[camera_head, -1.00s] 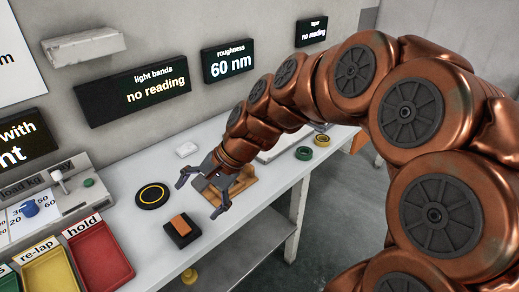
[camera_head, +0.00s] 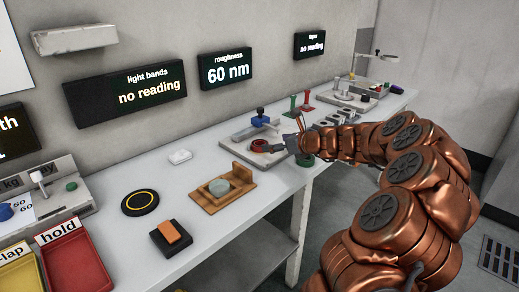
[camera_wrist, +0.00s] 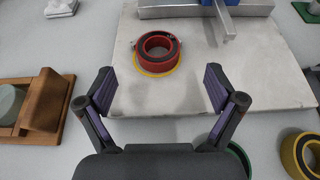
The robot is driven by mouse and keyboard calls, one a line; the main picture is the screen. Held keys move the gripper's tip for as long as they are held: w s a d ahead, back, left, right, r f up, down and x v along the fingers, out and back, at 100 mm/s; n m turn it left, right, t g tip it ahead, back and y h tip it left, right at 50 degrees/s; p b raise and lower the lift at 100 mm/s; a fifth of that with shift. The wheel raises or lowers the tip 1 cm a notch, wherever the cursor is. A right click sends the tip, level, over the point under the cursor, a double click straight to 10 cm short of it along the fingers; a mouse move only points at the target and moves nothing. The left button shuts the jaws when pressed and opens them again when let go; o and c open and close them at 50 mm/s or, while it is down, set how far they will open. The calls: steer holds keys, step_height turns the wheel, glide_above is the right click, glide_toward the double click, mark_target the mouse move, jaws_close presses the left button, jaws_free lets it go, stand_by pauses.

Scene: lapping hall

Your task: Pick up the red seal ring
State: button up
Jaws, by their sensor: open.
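The red seal ring (camera_wrist: 158,48) is a short red ring with a dark inner band. It sits on a yellow ring or disc (camera_wrist: 150,73) on a pale stone plate (camera_wrist: 190,95) in the wrist view. In the head view the red ring (camera_head: 262,146) shows small on the plate, left of my gripper. My gripper (camera_wrist: 158,88) is open and empty, its two fingers spread apart. In the wrist view the ring lies ahead of the fingertips and between their lines, not touched by either finger.
A metal bar with a blue knob (camera_head: 260,117) stands on the plate behind the ring. A wooden fixture (camera_head: 240,198) holding a pale round disc is at left. A yellow ring (camera_wrist: 302,155) and a partly hidden green ring (camera_wrist: 240,158) lie at the near right.

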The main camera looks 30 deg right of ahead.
mark_target(256, 143)
steer(key=b+x, duration=0.1)
steer(key=x, duration=0.4)
steer(key=shift+w+a+f, duration=0.2)
steer(key=shift+f, duration=0.05)
steer(key=shift+w+a+f, duration=0.1)
steer(key=shift+w+a, duration=0.05)
steer(key=shift+w, duration=0.4)
steer(key=c, duration=1.4)
